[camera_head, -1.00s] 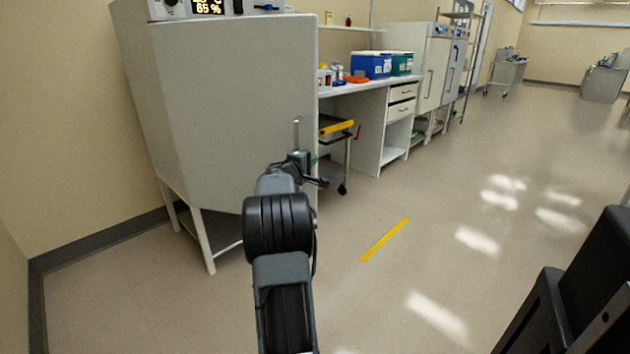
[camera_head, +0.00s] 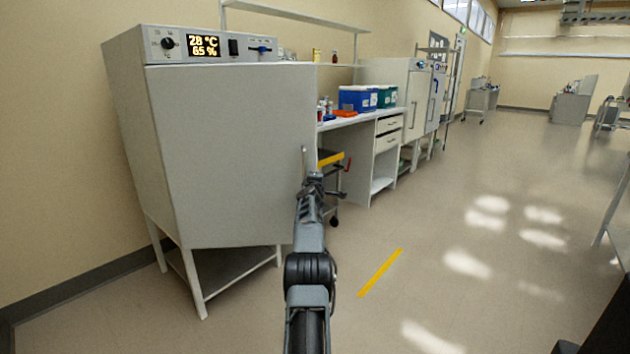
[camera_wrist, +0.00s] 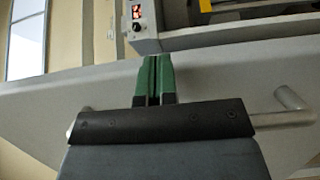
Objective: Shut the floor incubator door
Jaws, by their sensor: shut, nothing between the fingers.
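The floor incubator (camera_head: 130,130) stands on legs at the left in the head view, with a lit display on its top panel. Its pale grey door (camera_head: 230,150) stands ajar, its right edge sticking out past the control panel. The upright door handle (camera_head: 304,157) is near that edge. My gripper (camera_head: 314,178) is just in front of the handle. In the wrist view my green fingers (camera_wrist: 155,78) are shut and empty against the backdrop of the door (camera_wrist: 215,75). The handle (camera_wrist: 290,103) shows behind the gripper's dark body. Whether I touch door or handle is unclear.
A bench (camera_head: 383,160) with blue (camera_head: 355,98) and green boxes stands right of the incubator. Tall cabinets stand farther along the wall. The floor (camera_head: 470,220) at right is open.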

